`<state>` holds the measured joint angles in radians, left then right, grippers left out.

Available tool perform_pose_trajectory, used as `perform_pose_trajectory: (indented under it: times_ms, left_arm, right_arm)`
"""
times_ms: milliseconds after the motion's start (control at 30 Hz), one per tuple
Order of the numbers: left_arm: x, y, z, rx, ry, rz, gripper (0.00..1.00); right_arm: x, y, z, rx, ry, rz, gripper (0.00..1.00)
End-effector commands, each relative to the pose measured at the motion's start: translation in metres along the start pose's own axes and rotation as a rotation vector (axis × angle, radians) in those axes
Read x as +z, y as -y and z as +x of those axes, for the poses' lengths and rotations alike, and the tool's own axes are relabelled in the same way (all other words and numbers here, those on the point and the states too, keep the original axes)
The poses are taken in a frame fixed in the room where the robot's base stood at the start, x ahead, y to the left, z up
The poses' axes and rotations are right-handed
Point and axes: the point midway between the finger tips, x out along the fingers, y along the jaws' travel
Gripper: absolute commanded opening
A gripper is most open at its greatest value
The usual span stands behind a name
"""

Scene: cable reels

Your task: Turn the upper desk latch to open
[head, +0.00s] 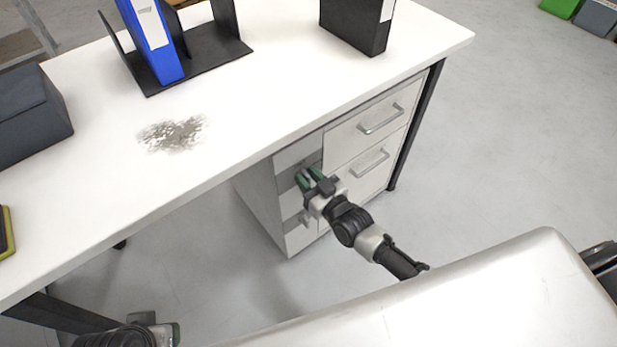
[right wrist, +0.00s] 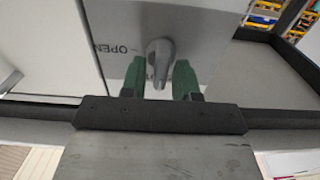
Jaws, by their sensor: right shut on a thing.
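The upper desk latch (right wrist: 160,58) is a grey lever on a grey panel in the right wrist view. Its lever points down in that picture, between the two green fingers. The printed word OPEN (right wrist: 118,48) is to its left. My right gripper (right wrist: 160,80) is shut on the lever; in the head view the right gripper (head: 309,179) is at the front of the desk's drawer unit and hides this latch. My left gripper (head: 165,330) shows only in part at the bottom left, away from the latch; its fingers cannot be made out.
The white desk top (head: 240,110) overhangs the drawer unit. Two drawers with bar handles (head: 381,119) are right of my gripper. A small grey piece (head: 304,218), perhaps a lower latch, is just below it. A blue binder (head: 152,45) stands on the desk. Open floor lies to the right.

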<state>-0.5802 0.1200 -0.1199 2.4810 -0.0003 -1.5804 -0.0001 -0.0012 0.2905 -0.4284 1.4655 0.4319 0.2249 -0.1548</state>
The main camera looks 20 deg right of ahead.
Motion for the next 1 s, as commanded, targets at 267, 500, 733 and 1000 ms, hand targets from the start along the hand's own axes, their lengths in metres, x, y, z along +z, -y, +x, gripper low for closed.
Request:
perform_pose_trajectory:
  times_ms: [267, 500, 733, 1000]
  left_arm:
    - [-0.0006, 0.0000, -0.0018, 0.000, 0.000, 0.000, 0.43]
    - [-0.0015, 0.0001, -0.0042, 0.000, -0.001, 0.000, 0.43]
    - [0.0011, 0.0000, 0.0042, 0.001, 0.012, 0.000, 0.43]
    - [-0.0006, -0.0002, -0.0010, 0.001, -0.002, 0.000, 0.43]
  right_arm:
    - [-0.0002, -0.0010, -0.0002, 0.000, 0.000, 0.085, 0.07]
    - [0.0006, -0.0033, -0.0004, 0.000, 0.002, 0.265, 0.07]
    - [0.0018, -0.0054, -0.0004, 0.000, 0.001, 0.485, 0.07]
    - [0.0042, -0.0077, -0.0004, 0.000, 0.001, 0.741, 0.07]
